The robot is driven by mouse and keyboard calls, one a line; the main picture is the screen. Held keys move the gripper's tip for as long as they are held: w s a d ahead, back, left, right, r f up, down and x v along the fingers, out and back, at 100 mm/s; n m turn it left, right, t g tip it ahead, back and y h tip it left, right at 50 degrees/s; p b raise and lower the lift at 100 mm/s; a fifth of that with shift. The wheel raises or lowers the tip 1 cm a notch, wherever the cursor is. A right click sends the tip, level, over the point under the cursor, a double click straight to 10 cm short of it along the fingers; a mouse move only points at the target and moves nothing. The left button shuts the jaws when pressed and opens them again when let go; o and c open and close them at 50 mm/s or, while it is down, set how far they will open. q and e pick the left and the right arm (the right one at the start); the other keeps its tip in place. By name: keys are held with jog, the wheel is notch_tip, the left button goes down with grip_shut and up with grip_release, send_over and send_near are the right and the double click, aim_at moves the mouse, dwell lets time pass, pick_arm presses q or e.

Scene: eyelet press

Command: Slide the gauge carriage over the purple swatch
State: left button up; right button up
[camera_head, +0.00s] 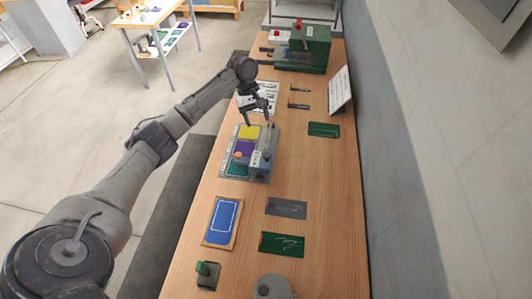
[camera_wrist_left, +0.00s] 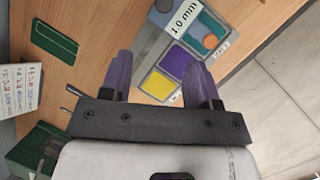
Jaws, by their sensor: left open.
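The gauge lies on the wooden bench with a strip of coloured swatches. The yellow swatch (camera_head: 250,132) is at the far end, the purple swatch (camera_head: 244,147) is beside it, and a green one (camera_head: 237,170) is nearer. The grey gauge carriage (camera_head: 262,161) is at the strip's right side near the green end. In the left wrist view, its "1.0 mm" label (camera_wrist_left: 184,18) is near the teal swatch, past the purple swatch (camera_wrist_left: 174,62). My left gripper (camera_head: 257,122) is open and empty above the yellow end; its fingers (camera_wrist_left: 158,70) appear apart from the carriage. My right gripper is not seen.
An orange disc (camera_head: 238,154) sits by the purple-green border. A green press (camera_head: 303,50) and a white sign (camera_head: 339,90) stand farther back. A green plate (camera_head: 323,130) lies to the right. A blue framed panel (camera_head: 223,221) and dark plates lie nearer.

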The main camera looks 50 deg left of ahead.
aim_at(267, 155)
pick_arm(q)
jog(key=d+f+n, duration=0.1)
jog(key=d+f, duration=0.1)
jog(key=f, duration=0.2)
jog(key=d+f+n, duration=0.1)
jog(key=d+f, duration=0.1)
jog(key=f, duration=0.2)
jog(key=d+f+n, duration=0.2)
jog(key=f, duration=0.2)
jog(key=shift+s+f, duration=0.3)
jog(key=shift+s, duration=0.1)
grip_shut()
dwell(0.5)
